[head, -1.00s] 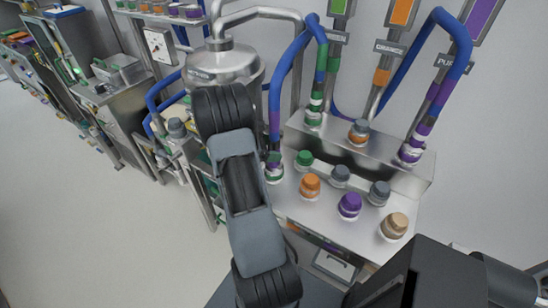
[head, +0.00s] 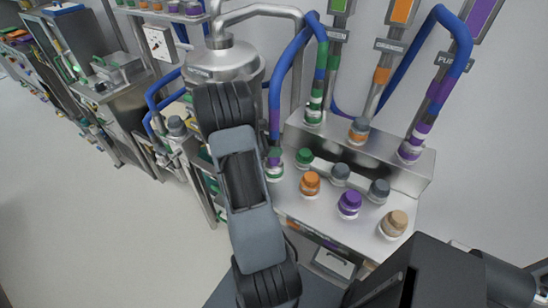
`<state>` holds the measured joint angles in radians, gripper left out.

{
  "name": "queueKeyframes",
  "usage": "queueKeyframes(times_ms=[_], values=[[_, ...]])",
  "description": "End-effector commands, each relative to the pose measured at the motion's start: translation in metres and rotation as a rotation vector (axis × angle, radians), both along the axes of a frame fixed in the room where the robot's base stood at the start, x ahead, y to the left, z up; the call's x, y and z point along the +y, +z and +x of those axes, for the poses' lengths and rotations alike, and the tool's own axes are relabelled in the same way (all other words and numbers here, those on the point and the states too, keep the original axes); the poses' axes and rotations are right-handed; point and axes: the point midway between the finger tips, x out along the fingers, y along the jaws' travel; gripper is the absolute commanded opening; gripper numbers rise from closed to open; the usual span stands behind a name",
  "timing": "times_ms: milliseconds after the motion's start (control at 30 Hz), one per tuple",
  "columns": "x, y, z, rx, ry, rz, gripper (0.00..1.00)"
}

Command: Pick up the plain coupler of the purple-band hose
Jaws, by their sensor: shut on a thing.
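A blue hose with purple bands (head: 434,92) arches at the right under the purple sign and comes down to a white and purple coupler (head: 410,150) on the steel ledge. Another blue hose (head: 288,68) in the middle has a purplish band low down and ends in a green and white coupler (head: 274,165) at the bench's left edge. I cannot make out which end is the plain coupler of the purple-band hose. My arm crosses the middle of the view. My gripper is not visible; what it holds is hidden too.
The steel bench (head: 372,226) carries several green, orange, grey, purple and tan caps. A domed steel tank (head: 224,66) stands behind my arm. A machine (head: 112,76) stands at the left. The floor (head: 95,230) at the lower left is clear.

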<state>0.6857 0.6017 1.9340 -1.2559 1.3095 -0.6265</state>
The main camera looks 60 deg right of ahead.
Motion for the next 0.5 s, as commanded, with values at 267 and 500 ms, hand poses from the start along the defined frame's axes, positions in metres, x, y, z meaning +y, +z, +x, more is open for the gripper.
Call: queueKeyframes(times_ms=[267,500], values=[[0.000,0.002,0.000,-0.001,0.000,-0.002,0.14],[0.000,0.017,0.001,-0.003,0.000,-0.005,0.14]])
